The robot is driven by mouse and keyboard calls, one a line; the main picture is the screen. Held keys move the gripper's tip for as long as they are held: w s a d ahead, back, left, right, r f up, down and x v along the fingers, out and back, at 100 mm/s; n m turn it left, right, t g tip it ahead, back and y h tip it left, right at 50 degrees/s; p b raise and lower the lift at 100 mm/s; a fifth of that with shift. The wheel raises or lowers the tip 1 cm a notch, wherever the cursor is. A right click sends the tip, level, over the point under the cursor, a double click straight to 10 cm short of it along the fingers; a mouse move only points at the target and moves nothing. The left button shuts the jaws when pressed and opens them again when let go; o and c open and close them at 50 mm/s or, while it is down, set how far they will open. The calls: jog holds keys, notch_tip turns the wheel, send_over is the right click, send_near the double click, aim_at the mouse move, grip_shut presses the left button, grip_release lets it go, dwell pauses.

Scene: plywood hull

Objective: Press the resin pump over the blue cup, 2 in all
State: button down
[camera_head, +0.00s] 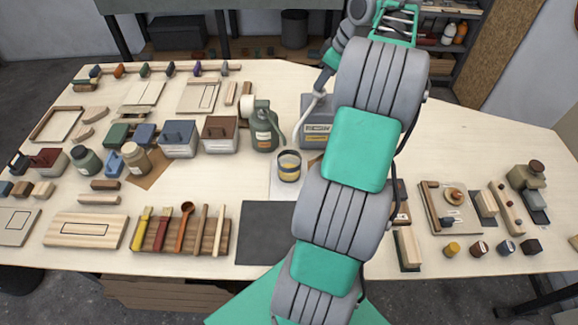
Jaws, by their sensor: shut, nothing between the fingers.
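The resin pump (316,130) is a grey-blue container with a label, standing right of the table's middle. Its pale curved spout (303,115) reaches left and down toward a cup. The cup (289,172) stands on a pale sheet below the spout; it looks dark-rimmed with a yellowish band, and I cannot make out a clear blue on it. My gripper (320,84) is shut and empty, pointing down at the top of the pump. I cannot tell whether it touches the pump head. My arm hides the pump's right side.
A dark green bottle (263,128) stands close left of the pump. A dark mat (268,232) lies in front of the cup. Lidded boxes (178,140), jars and a tool rack (180,236) fill the left. A wooden fixture (437,222) and small blocks are at right. The back right is clear.

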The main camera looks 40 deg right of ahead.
jog(key=shift+f, duration=0.55)
jog(key=shift+r+p, duration=1.2)
jog(key=shift+p, duration=0.1)
jog(key=shift+r, duration=0.1)
jog(key=shift+f+b, duration=2)
jog(key=shift+f, duration=0.35)
notch_tip(320, 180, up, 3)
jog(key=p, duration=0.3)
jog(key=shift+a+p, duration=0.1)
jog(key=shift+p, duration=0.25)
jog(key=shift+r, duration=0.4)
jog(key=shift+r+p, duration=0.1)
jog(key=shift+p, duration=0.2)
